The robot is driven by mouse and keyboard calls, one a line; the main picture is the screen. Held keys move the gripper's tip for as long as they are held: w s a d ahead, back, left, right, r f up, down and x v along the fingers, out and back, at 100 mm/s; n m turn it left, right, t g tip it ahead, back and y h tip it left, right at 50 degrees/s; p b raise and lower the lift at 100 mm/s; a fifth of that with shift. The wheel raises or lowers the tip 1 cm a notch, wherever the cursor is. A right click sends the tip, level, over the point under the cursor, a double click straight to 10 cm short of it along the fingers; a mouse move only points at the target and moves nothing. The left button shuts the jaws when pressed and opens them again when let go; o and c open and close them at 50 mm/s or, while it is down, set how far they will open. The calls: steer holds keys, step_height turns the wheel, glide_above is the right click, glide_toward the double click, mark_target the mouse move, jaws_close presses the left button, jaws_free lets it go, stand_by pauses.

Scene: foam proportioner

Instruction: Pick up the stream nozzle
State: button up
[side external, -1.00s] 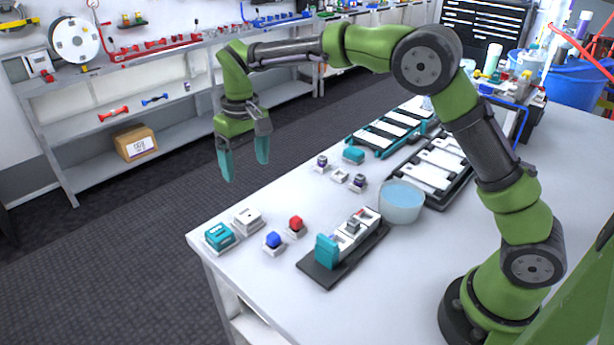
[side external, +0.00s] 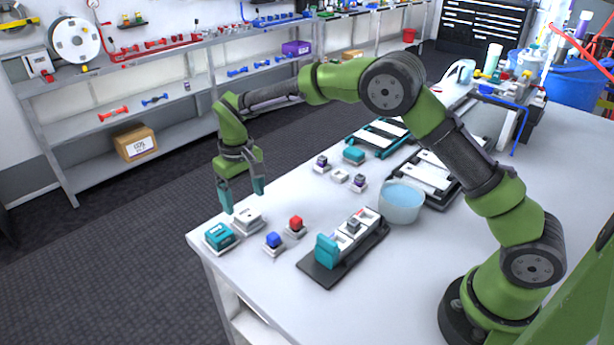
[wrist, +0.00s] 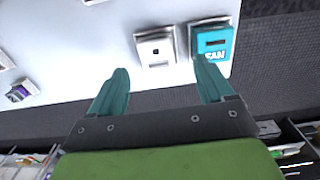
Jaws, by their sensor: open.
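A teal block marked FAN (side external: 219,237) sits on a white base at the table's near left corner; it also shows in the wrist view (wrist: 214,43). A white block with a small dark slot (side external: 247,220) stands beside it and is likely the stream nozzle, though I can read no label on it. In the wrist view the white block (wrist: 155,50) lies ahead of my fingertips, roughly between their lines. My gripper (side external: 243,202) is open and empty above and just behind the white block. Its two teal fingers (wrist: 162,72) are apart, pointing down.
A blue piece (side external: 273,240) and a red piece (side external: 296,223) on small bases stand right of the white block. A dark board (side external: 322,272) with white and teal parts and a bluish bowl (side external: 402,203) lie farther right. The table edge (side external: 200,250) is close by.

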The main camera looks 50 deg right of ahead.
mark_target(247, 214)
steer(key=shift+w+d+f, duration=0.1)
steer(key=shift+d+f, duration=0.05)
steer(key=shift+f, duration=1.2)
steer(key=shift+w+d+f, duration=0.1)
steer(key=shift+f, duration=1.2)
steer(key=c, duration=1.1)
